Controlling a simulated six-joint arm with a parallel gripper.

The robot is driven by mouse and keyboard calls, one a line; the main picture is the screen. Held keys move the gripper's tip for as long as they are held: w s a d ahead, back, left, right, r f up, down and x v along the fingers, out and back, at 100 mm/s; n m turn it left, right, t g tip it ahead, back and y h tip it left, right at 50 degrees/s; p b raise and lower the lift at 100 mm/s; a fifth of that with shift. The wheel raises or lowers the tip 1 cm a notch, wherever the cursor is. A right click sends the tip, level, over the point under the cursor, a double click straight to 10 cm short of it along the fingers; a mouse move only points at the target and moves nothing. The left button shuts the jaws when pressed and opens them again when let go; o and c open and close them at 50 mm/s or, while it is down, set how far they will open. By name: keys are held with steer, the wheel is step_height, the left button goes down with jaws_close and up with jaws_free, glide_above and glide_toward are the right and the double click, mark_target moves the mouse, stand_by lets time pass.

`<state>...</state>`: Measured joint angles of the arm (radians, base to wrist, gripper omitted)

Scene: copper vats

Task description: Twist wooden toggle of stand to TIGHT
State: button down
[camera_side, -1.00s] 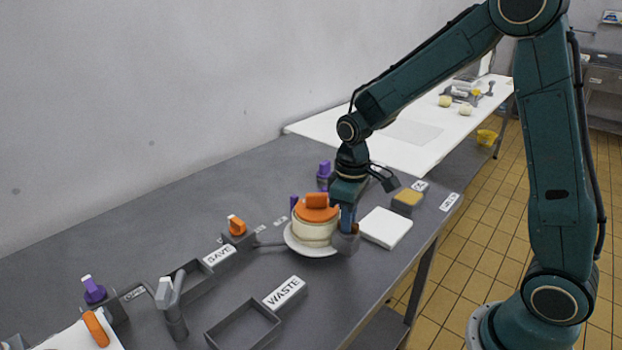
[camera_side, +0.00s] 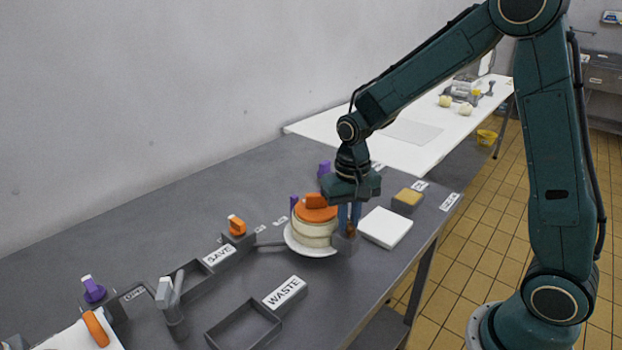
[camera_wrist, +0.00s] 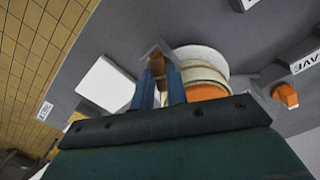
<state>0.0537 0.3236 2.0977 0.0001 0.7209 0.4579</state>
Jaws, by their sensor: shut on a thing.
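The wooden toggle (camera_side: 350,229) sits on top of a small grey stand (camera_side: 346,245) beside a stack of cream discs with an orange top. My gripper (camera_side: 348,226) points straight down and is shut on the toggle, its two blue fingers on either side of it. The wrist view shows the brown toggle (camera_wrist: 157,65) between my fingertips, with the grey stand (camera_wrist: 152,48) just beyond. The fingers hide much of the toggle. I cannot read a TIGHT mark in either view.
The cream stack (camera_side: 313,231) stands on a white plate close left of my fingers. A white block (camera_side: 385,227) and a tan sponge-like block (camera_side: 407,199) lie to the right. The WASTE tray (camera_side: 243,327) and SAVE tray (camera_side: 190,278) are front left.

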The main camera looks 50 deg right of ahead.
mark_target(349, 223)
stand_by(0.5)
steer(key=c, duration=1.7)
jaws_free()
step_height(349, 223, up, 14)
steer(key=shift+f, duration=0.1)
steer(key=shift+s, duration=0.1)
steer(key=s+n+t, duration=0.2)
steer(key=s, duration=0.4)
steer(key=s+a+r+n+t, duration=0.1)
steer(key=s+n, duration=0.1)
steer(key=s, duration=0.4)
steer(key=s+a+r+n+t, duration=0.1)
steer(key=s+t, duration=0.1)
steer(key=s, duration=0.5)
steer(key=shift+s+r+n+t, duration=0.1)
steer(key=shift+r+n+t, duration=0.1)
steer(key=shift+n+t, duration=0.15)
